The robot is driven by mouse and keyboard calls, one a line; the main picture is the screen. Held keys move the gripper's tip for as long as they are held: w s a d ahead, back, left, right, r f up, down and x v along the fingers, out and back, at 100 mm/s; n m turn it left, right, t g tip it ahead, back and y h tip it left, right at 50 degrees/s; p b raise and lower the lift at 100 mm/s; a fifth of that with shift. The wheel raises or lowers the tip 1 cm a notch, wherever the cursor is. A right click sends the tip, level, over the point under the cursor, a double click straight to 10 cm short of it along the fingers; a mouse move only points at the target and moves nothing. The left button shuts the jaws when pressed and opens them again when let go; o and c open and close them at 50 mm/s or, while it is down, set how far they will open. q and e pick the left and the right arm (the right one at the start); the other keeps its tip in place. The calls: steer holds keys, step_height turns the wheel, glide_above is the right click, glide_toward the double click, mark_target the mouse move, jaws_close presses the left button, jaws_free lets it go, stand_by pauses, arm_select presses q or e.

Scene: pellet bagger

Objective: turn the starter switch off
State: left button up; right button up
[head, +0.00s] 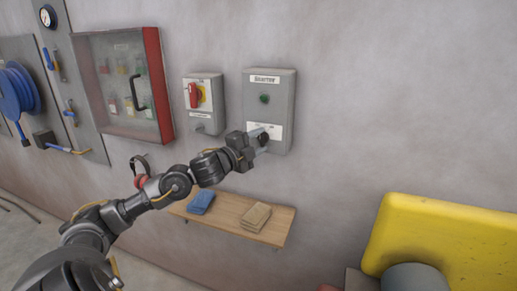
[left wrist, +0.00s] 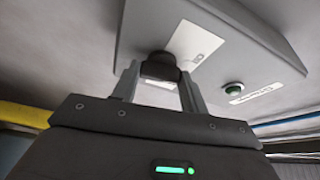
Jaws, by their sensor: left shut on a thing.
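The starter box (head: 284,88) is a grey wall box with a name label at its top and a green round button or lamp (head: 264,99) below it. Its black switch knob (head: 264,139) sits low on the box, by a white plate (head: 275,130). My left gripper (head: 260,138) reaches up to it and is shut on the knob. In the left wrist view the knob (left wrist: 160,66) is between the two fingers, in front of the white plate. The fingers partly hide the knob, and I cannot tell which way it points. My right gripper is not in view.
Left of the starter is a smaller grey box (head: 204,119) with a red handle on yellow. A glass cabinet (head: 120,60) with a red side hangs further left. Below, a wooden shelf (head: 228,224) holds blue and tan folded cloths. A yellow object (head: 450,235) stands at lower right.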

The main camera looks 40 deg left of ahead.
arm_select(q)
steer(key=n+t+b, duration=0.1)
steer(key=n, duration=0.2)
steer(key=shift+f+n+y, duration=0.15)
steer(key=shift+n+y, duration=0.15)
steer(key=shift+n, duration=0.4)
steer(key=o, duration=1)
steer(key=shift+s+f+b, duration=0.35)
steer(key=shift+s+b, duration=0.25)
steer(key=shift+s, duration=1.15)
steer(key=shift+s+f+b, duration=0.3)
steer(key=shift+s+b, duration=0.25)
steer(key=shift+s, duration=1.25)
steer(key=shift+s+f+b, duration=0.35)
steer(key=shift+s+b, duration=0.25)
steer(key=shift+s, duration=1.15)
steer(key=shift+f, duration=0.1)
